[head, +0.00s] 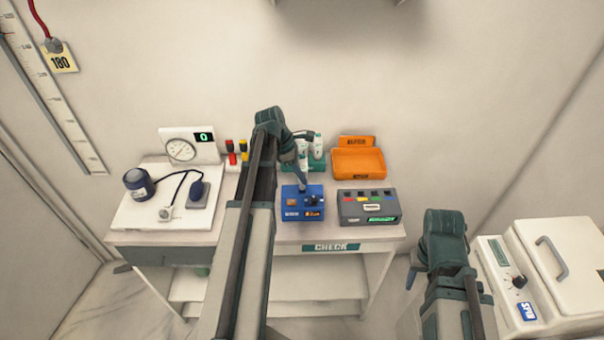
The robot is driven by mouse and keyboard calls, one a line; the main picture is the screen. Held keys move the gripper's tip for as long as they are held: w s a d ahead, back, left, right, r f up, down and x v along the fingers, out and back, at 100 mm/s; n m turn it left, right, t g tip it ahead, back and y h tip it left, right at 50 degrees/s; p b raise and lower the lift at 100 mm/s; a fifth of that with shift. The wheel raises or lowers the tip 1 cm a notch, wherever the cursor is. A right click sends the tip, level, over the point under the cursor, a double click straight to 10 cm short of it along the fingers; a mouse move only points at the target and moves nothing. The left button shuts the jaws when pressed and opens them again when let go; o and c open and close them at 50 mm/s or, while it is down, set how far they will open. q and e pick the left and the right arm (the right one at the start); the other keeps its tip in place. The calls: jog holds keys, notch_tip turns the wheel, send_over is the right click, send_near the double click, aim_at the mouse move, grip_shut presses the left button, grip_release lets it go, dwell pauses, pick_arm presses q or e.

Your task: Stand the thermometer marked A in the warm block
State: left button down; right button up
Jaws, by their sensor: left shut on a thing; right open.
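The warm block (291,212) looks to be the small blue box with an orange display on the table. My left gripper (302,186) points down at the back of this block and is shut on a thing. That thing is mostly hidden and too small to make out, perhaps the thermometer; no letter A can be read. I cannot tell whether it touches the block. White upright items (318,146) stand in a green rack behind, partly covered by my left arm. My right gripper (411,279) is open at the table's right side, mostly hidden by its own arm.
A grey box with coloured tabs (368,217) stands right of the block, an orange tray (358,164) behind it. A gauge (181,150) and a cuff set on a white board (135,214) are at left. A white lidded unit (565,260) stands at far right.

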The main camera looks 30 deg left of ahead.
pick_arm(q)
jog(key=shift+f+b, duration=2)
jog(key=shift+f, duration=0.05)
dwell(0.5)
jog(key=c, duration=0.6)
grip_release()
jog(key=shift+o, duration=0.2)
jog(key=shift+r, duration=0.15)
jog(key=p+v, duration=1.2)
jog(key=v, duration=0.1)
jog(key=shift+r+p, duration=0.35)
jog(key=shift+p, duration=0.05)
